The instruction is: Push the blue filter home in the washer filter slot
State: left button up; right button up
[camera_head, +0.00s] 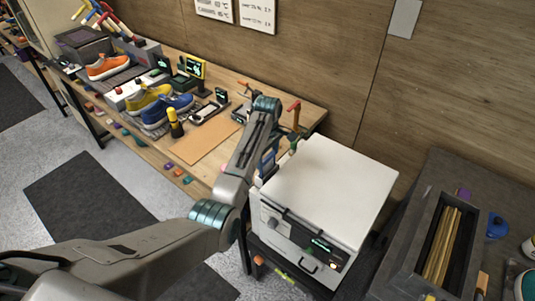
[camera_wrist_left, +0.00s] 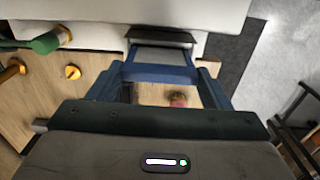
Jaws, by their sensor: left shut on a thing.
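The white washer (camera_head: 325,190) stands right of the workbench, with a dial and lit display on its front. My left gripper (camera_head: 267,168) is at its left side, seen small and partly hidden by my arm in the head view. In the left wrist view, the gripper (camera_wrist_left: 160,82) is shut on the blue filter (camera_wrist_left: 160,74), whose blue bar spans between the fingers. A grey panel of the filter reaches toward the dark slot (camera_wrist_left: 160,36) on the washer's side. It looks partly inside; the exact depth cannot be told. My right gripper is not in view.
The wooden workbench (camera_head: 215,140) holds an orange sneaker (camera_head: 108,67), a blue sneaker (camera_head: 168,110) and small devices. A green cylinder (camera_wrist_left: 45,43) lies near the washer in the left wrist view. A grey bin (camera_head: 435,240) with long sticks stands at right.

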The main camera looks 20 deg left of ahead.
pick_arm(q)
jog(key=shift+f, duration=0.15)
jog(key=o, duration=1)
notch_tip(320, 180, up, 8)
jog(key=b, duration=0.3)
jog(key=shift+f, duration=0.25)
notch_tip(320, 180, up, 3)
jog(key=p, duration=0.2)
jog(key=shift+r+p, duration=0.2)
jog(key=shift+p, duration=0.15)
jog(key=shift+f, duration=0.1)
